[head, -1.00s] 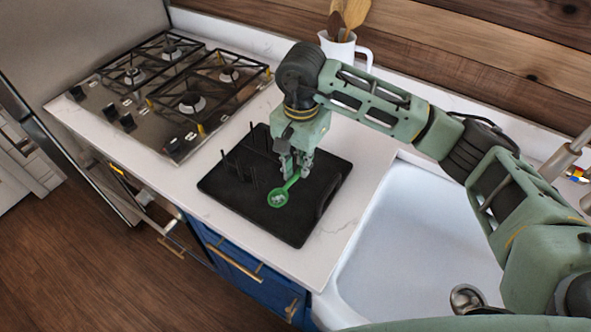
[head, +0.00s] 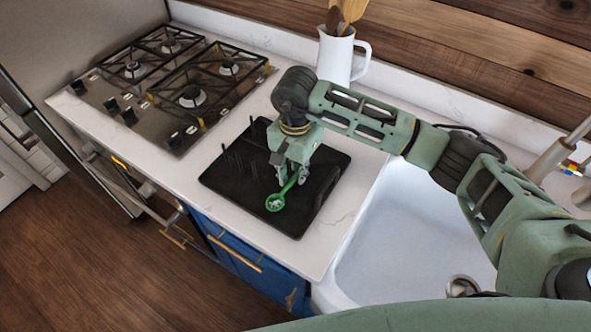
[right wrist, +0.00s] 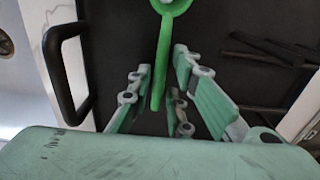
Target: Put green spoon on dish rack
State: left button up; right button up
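The green spoon (head: 275,203) is over the near part of the black dish rack (head: 225,183), its round bowl toward the front edge. It looks to be at the rack's surface; exact contact is hard to tell. My right gripper (head: 292,178) is low over the rack, pointing down around the spoon's handle. In the right wrist view the handle of the green spoon (right wrist: 163,60) runs between the two fingers of my right gripper (right wrist: 164,85), with a gap on each side, so the fingers look open. My left gripper is not in view.
The rack has thin upright prongs at its left and a raised handle (right wrist: 68,75) at one end. A gas cooktop (head: 185,85) is to the left, a white sink (head: 410,240) to the right. A white jug (head: 336,58) of utensils stands behind.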

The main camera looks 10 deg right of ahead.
aim_at(295, 175)
jog(key=shift+o, duration=0.9)
jog(key=shift+r, duration=0.1)
jog(key=shift+r, duration=0.2)
notch_tip(295, 175, up, 12)
jog(key=b, duration=0.4)
jog(key=shift+s+f, duration=0.1)
jog(key=shift+f, duration=0.1)
